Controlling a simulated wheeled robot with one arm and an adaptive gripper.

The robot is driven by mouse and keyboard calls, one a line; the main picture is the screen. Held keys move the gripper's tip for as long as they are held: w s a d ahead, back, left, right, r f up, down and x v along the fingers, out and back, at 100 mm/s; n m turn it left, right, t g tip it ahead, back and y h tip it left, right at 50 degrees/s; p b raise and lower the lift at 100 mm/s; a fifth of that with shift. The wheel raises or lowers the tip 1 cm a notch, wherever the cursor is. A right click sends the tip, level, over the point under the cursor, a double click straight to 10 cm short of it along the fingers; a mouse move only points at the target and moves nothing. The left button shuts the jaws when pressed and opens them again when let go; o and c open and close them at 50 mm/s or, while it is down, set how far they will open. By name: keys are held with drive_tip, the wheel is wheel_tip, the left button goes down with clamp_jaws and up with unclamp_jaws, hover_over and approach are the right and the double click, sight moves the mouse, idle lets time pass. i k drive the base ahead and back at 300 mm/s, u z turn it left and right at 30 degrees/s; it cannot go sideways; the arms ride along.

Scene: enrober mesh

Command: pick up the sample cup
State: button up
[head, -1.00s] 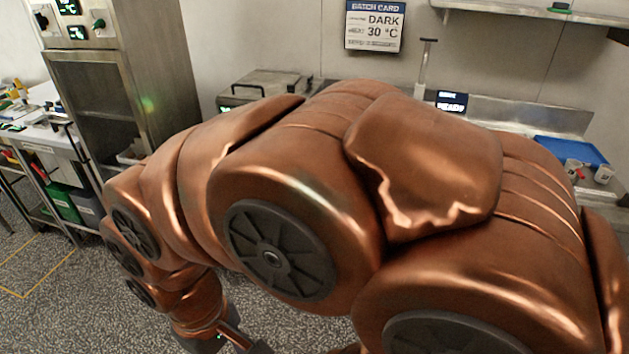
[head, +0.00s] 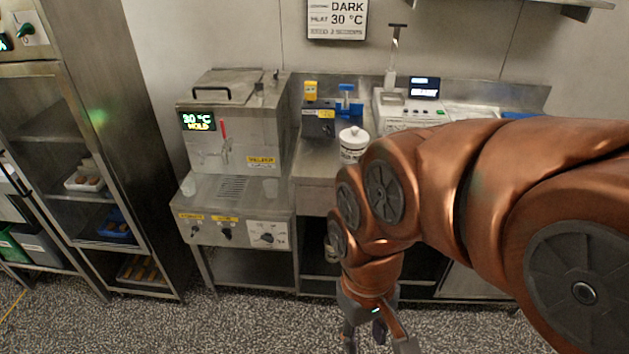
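My gripper (head: 376,338) hangs low over the floor at the bottom of the head view, in front of the bench and right of the cups. Its fingers are spread, partly cut off by the frame edge, with nothing seen between them. My arm hides much of the right bench.
The melter (head: 235,125) has a red-handled tap above its ledge. A white lidded jar (head: 353,145) and a device with a lit display (head: 408,105) stand on the bench to its right. A steel rack (head: 95,130) with trays stands left. The floor in front is clear.

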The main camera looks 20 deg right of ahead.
sight(270, 186)
drive_tip(key=u, duration=0.45)
drive_tip(key=k, duration=0.6)
drive_tip(key=u, duration=1.25)
drive_tip(key=i, duration=2.1)
drive_tip(key=z, duration=1.35)
drive_tip(key=i, duration=0.55)
drive_tip(key=z, duration=0.6)
